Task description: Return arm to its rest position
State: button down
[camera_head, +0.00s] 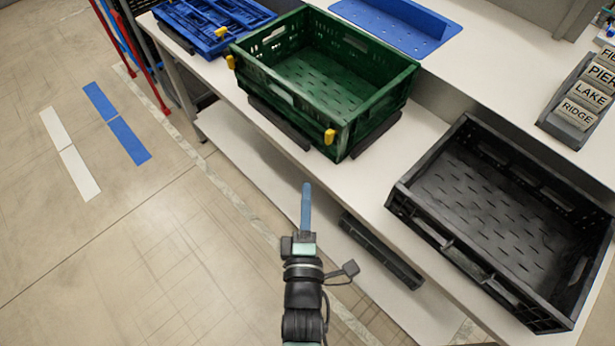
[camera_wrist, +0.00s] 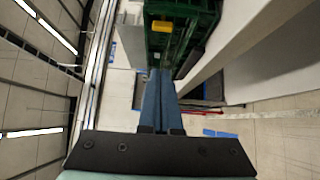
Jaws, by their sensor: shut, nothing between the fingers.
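My gripper (camera_head: 306,188) points away from me in the head view, in front of the workbench edge, with its blue fingers together and nothing between them. In the wrist view the fingers (camera_wrist: 157,75) also lie together, pointing at the green crate (camera_wrist: 205,8). The arm hangs over open space between the floor and the bench. In the head view the green crate (camera_head: 388,98) stands on the bench beyond the fingertips, apart from them. It is empty and has yellow clips on its near side.
An empty black crate (camera_head: 480,262) stands at the right of the white bench (camera_head: 425,125). A blue crate (camera_head: 205,30) is at the back left and a blue perforated tray (camera_head: 400,27) at the back. A label holder (camera_head: 575,125) is at far right.

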jog(key=shift+s+d, duration=0.15)
jog(key=shift+s, duration=0.35)
jog(key=w+r+m+t+p, duration=0.15)
jog(key=w+r+m, duration=0.3)
jog(key=r, duration=1.15)
jog(key=w+r+m+t+b, duration=0.1)
jog(key=w+r+m+t, duration=0.3)
jog(key=r, duration=1.3)
jog(key=s+r+m+t, duration=0.1)
jog(key=s+r+m, duration=0.2)
jog(key=r, duration=0.6)
jog(key=s+r+m+t+p, duration=0.1)
jog(key=s+r+m, duration=0.2)
jog(key=r, duration=0.7)
jog(key=s+r+m+t, duration=0.2)
jog(key=s+r+m, duration=0.1)
jog(key=s+r, duration=0.4)
notch_tip(320, 180, up, 3)
jog(key=shift+d+f, duration=0.15)
jog(key=shift+d, duration=0.1)
jog(key=shift+s+m, duration=0.1)
jog(key=shift+m, duration=0.15)
